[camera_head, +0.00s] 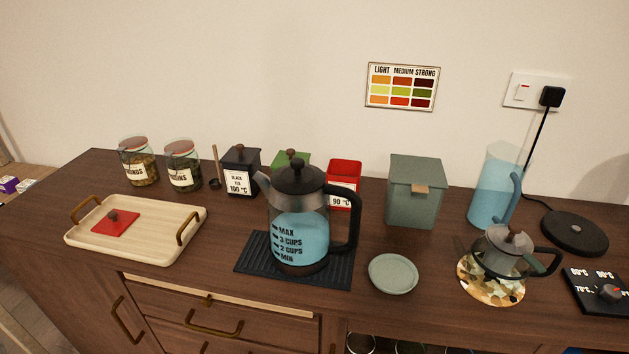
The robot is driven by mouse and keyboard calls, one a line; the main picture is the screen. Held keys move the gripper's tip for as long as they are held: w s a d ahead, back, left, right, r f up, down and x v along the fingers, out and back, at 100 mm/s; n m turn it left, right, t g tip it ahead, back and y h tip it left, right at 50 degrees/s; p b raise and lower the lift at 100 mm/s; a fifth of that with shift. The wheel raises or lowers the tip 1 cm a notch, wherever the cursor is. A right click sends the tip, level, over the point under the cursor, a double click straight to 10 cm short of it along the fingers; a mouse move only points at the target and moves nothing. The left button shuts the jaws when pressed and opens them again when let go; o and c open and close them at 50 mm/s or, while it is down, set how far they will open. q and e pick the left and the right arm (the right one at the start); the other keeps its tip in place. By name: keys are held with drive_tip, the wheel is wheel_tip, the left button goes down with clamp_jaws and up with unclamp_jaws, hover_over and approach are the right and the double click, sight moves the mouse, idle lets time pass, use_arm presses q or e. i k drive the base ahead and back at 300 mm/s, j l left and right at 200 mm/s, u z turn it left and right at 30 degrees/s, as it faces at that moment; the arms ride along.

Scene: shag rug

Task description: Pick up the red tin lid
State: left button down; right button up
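The red tin lid (115,224) is a flat red square with a dark round knob. It lies on the left part of the pale wooden tray (150,252), which has two brass handles and stands at the left of the counter. A red tin (344,178) labelled 90 °C stands open, with no lid on it, at the back middle behind the kettle. Neither of my grippers is in view.
A large kettle (299,215) with blue water stands on a black mat (255,258) right of the tray. Jars (138,163) and a black tin (241,172) stand behind the tray. A small teapot (505,250) and a green saucer (393,274) are farther right.

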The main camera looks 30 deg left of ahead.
sight(116, 221)
drive_tip(key=j+u, duration=0.15)
drive_tip(key=u, duration=1.9)
drive_tip(key=z, duration=1.4)
drive_tip(key=j+z, duration=0.15)
drive_tip(key=j, duration=0.25)
drive_tip(key=k+j+z, duration=0.15)
drive_tip(key=j, duration=0.25)
drive_tip(key=j+z, duration=0.15)
drive_tip(key=j, duration=0.25)
drive_tip(key=k+j+z, duration=0.15)
drive_tip(key=j, duration=0.25)
